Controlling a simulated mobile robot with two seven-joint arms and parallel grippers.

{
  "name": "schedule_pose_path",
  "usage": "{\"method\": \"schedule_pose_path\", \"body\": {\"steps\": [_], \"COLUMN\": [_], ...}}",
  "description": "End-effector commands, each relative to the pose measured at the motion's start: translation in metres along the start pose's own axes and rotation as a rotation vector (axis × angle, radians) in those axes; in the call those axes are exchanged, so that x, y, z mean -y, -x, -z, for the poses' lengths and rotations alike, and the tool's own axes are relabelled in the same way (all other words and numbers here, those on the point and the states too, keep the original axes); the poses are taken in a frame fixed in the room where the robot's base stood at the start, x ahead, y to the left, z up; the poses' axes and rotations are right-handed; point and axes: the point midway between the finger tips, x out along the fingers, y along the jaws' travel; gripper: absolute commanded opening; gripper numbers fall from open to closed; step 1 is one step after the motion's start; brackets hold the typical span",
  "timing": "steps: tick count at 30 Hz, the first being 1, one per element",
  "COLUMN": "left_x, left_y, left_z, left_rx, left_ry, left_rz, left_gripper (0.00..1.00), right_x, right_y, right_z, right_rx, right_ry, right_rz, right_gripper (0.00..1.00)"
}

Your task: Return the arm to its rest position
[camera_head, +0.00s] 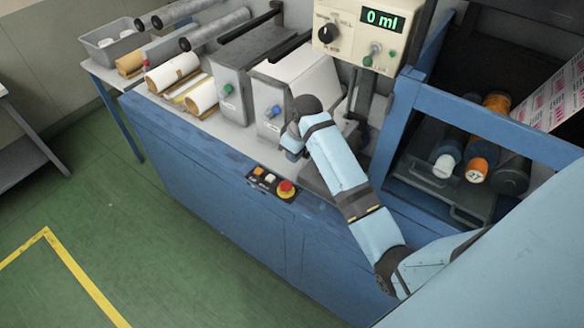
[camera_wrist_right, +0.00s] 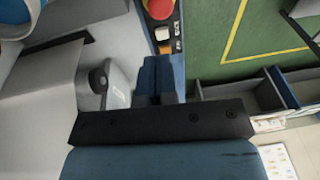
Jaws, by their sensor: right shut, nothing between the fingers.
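My right arm (camera_head: 345,175) comes in from the right in the head view and reaches over the grey worktop of the machine. Its gripper (camera_head: 292,145) is partly hidden by the wrist, close to the grey box with the blue button. In the right wrist view my right gripper (camera_wrist_right: 160,78) shows two dark blue fingers shut together with nothing between them. My left arm and left gripper are not in view.
A red emergency button (camera_head: 286,187) sits on a small panel on the blue cabinet (camera_head: 225,185). Paper rolls (camera_head: 172,72) lie at the left. A blue frame (camera_head: 480,125) and a control box reading "0 ml" (camera_head: 362,36) are at the right. Green floor (camera_head: 120,220) is clear in front.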

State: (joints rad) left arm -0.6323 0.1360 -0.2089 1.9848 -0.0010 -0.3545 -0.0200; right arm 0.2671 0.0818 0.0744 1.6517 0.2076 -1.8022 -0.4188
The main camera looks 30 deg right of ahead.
Motion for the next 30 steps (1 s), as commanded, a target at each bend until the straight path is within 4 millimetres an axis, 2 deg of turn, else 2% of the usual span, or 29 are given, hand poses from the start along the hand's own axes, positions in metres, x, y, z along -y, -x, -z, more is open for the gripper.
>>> {"method": "schedule_pose_path", "body": {"steps": [6,22,26,30], "left_x": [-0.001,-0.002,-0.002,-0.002], "left_y": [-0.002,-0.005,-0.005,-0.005], "left_z": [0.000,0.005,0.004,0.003], "left_rx": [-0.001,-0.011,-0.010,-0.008], "left_ry": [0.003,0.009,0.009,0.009], "left_rz": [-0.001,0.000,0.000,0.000], "left_gripper": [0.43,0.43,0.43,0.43], "right_x": [0.000,0.000,0.007,0.029], "right_y": [0.012,0.010,-0.012,-0.058], "right_z": [0.000,-0.001,-0.014,-0.049], "right_rx": [0.000,-0.003,-0.038,-0.148], "right_ry": [-0.001,-0.001,-0.013,-0.034], "right_rz": [-0.002,-0.004,-0.039,-0.122], "right_gripper": [0.00,0.00,0.00,0.00]}}
